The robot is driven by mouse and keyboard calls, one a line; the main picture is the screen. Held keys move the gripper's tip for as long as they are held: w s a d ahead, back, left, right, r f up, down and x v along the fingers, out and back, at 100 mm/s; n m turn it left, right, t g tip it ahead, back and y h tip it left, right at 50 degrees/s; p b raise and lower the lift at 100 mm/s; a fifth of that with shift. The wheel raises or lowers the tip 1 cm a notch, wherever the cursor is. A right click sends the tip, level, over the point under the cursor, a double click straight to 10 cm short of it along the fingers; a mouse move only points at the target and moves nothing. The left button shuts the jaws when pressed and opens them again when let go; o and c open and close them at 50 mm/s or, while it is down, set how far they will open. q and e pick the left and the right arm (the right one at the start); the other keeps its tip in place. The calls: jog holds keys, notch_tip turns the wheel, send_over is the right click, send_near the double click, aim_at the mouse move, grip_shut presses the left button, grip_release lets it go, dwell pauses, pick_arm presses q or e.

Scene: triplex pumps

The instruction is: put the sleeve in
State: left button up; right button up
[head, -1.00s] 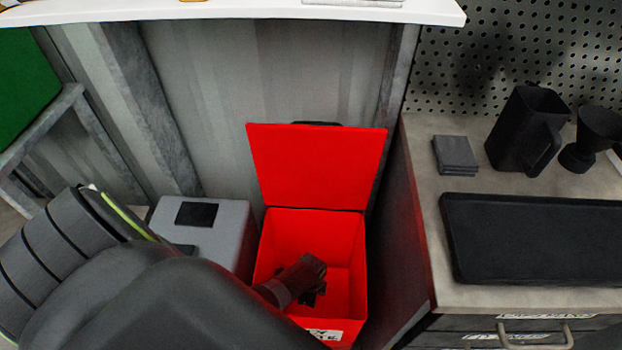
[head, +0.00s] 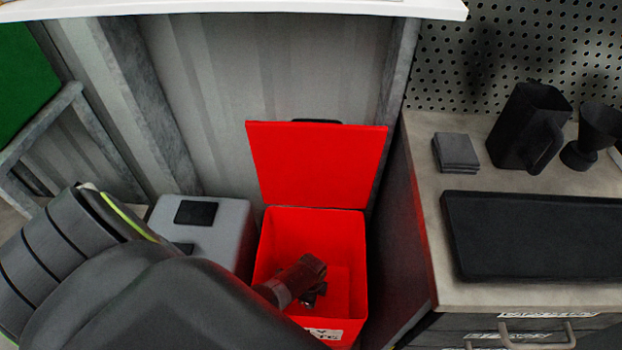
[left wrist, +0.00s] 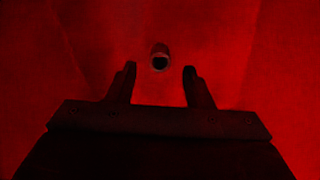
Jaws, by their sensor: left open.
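The red bin (head: 347,245) stands open with its lid (head: 318,165) raised. My left arm reaches in from the left, and my left gripper (head: 314,296) is inside the bin, pointing down. In the left wrist view the two fingers (left wrist: 160,84) are apart with nothing between them touching either one. A small round tube, seemingly the sleeve (left wrist: 160,57), shows its dark open end beyond the fingertips, against the red inside of the bin. Whether it rests on the floor of the bin is hard to tell. The sleeve cannot be made out in the head view. My right gripper is not in view.
A grey box (head: 212,231) stands just left of the bin. At the right is a workbench (head: 424,200) with a black tray (head: 540,238), a dark jug (head: 521,125), a funnel-like black item (head: 596,135) and folded grey cloths (head: 455,153). A white surface edge crosses the top.

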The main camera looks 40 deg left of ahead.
pick_arm(q)
jog(key=shift+r, duration=0.1)
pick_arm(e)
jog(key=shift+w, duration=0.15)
pick_arm(q)
jog(key=shift+r+p, duration=0.2)
jog(key=shift+p, duration=0.1)
notch_tip(320, 180, up, 4)
jog(key=p, duration=0.2)
jog(key=shift+f+p, duration=0.1)
jog(key=shift+p, duration=0.2)
notch_tip(320, 180, up, 9)
jog(key=p, duration=0.4)
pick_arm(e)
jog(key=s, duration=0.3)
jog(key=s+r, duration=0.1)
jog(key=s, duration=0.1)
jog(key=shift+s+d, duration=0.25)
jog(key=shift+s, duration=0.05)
pick_arm(q)
jog(key=shift+f, duration=0.1)
